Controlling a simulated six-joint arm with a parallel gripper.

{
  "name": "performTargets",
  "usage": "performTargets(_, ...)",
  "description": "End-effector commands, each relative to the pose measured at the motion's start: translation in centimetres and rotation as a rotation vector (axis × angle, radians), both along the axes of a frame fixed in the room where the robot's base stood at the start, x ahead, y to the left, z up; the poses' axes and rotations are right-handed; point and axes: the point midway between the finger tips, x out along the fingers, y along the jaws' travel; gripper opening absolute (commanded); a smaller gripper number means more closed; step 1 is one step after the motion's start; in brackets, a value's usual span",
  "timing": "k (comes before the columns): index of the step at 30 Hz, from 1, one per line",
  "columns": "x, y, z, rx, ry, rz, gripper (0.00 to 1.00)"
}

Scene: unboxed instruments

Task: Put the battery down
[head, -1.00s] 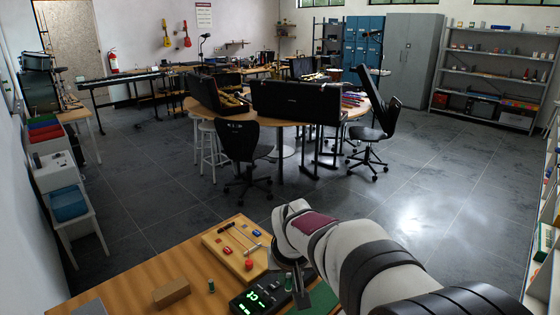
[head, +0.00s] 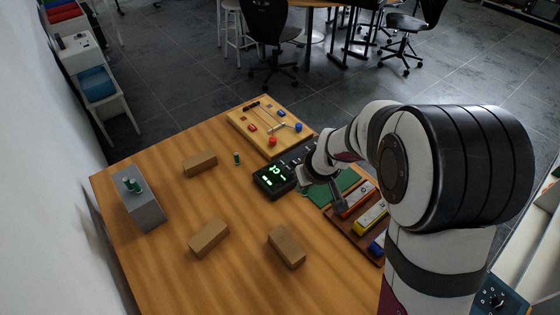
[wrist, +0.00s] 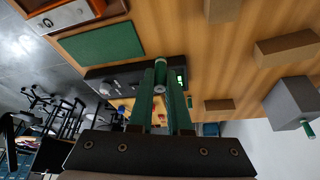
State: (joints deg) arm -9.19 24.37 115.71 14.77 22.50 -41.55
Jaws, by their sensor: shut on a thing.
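My gripper (wrist: 161,92) is shut on a green battery (wrist: 160,72), which shows at its fingertips in the wrist view. In the head view my gripper is over the right side of the black meter, beside the green mat, and I cannot make out the held battery there. The black meter (head: 271,180) has a lit green display; it also shows behind the fingers in the wrist view (wrist: 105,80). Another green battery (head: 237,158) stands on the table left of the meter. I cannot tell whether the held battery touches anything.
Several wooden blocks (head: 208,237) lie on the wooden table (head: 165,262). A wooden board with small parts (head: 262,122) is at the back. The green mat (head: 345,181) and a tray with coloured items (head: 345,228) are to the right. The table's left middle has free room.

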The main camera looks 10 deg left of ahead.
Motion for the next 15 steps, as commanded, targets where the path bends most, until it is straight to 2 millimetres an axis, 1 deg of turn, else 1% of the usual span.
performTargets(1, 0.0, 1.5, -0.9, -0.001, 0.003, 0.009, 0.0)
performTargets(3, 0.2, 3.7, -2.3, -0.001, 0.003, 0.01, 0.0)
performTargets(6, 0.6, 6.7, -4.1, -0.001, 0.003, 0.009, 0.0)
performTargets(9, 0.9, 8.9, -5.4, 0.0, 0.002, 0.005, 0.0)
performTargets(13, 1.1, 10.2, -6.5, 0.001, 0.002, 0.002, 0.0)
performTargets(15, 1.1, 10.3, -8.0, 0.0, 0.003, -0.001, 0.0)
